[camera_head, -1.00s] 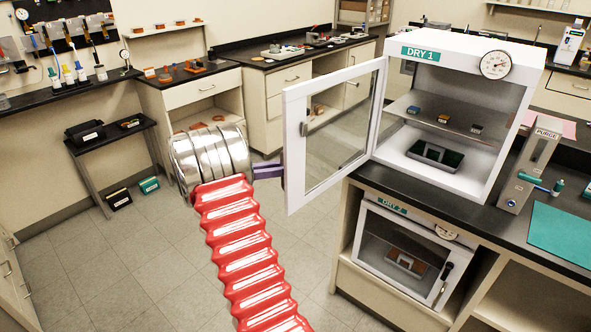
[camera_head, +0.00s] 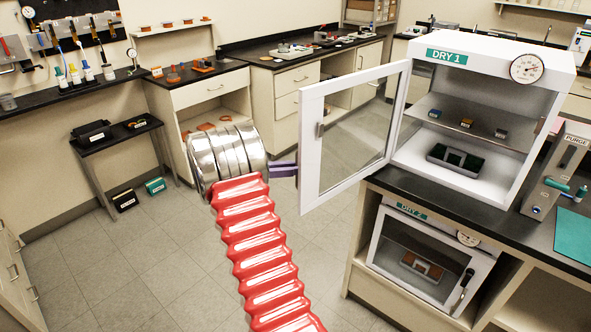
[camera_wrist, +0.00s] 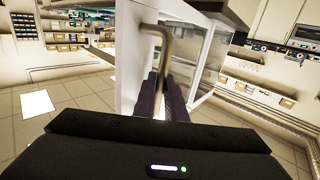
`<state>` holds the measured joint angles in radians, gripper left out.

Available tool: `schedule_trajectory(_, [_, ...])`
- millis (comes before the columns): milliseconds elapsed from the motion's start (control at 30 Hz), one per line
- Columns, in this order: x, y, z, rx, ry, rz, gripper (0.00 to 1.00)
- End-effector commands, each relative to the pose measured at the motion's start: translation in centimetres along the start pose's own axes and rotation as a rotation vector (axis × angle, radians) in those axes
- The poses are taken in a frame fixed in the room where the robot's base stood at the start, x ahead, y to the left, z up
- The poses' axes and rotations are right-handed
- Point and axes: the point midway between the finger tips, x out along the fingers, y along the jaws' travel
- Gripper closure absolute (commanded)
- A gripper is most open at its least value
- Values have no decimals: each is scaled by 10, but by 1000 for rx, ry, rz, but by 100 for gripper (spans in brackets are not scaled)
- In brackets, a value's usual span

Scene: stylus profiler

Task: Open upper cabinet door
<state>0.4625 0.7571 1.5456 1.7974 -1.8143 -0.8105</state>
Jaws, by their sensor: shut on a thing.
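The upper cabinet, labelled DRY 1 (camera_head: 471,58), stands on the dark counter at the right in the head view. Its white-framed glass door (camera_head: 311,160) is swung wide open to the left. My gripper (camera_head: 290,169) is at the door's free edge, and its purple fingers are partly hidden behind the frame. In the wrist view my gripper (camera_wrist: 163,100) is shut on the bent metal door handle (camera_wrist: 168,40), with the white door (camera_wrist: 134,60) just beyond. The lower end of the handle is hidden between the fingers.
The lower cabinet DRY 2 (camera_head: 425,262) is closed under the counter. A purge unit (camera_head: 553,170) stands right of the upper cabinet. A small black side table (camera_head: 118,143) stands at the left.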

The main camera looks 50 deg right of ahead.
Motion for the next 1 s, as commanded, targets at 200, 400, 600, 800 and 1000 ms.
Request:
schedule_trajectory(200, [3, 0, 0, -1, 1, 4, 81])
schedule_trajectory(400, [4, 0, 0, 0, 1, 4, 81])
schedule_trajectory(600, [-5, -1, 0, 1, 1, 3, 81])
schedule_trajectory(800, [-31, -1, 0, 0, 2, 2, 81])
schedule_trajectory(1000, [-66, -2, 1, 1, 2, 2, 81])
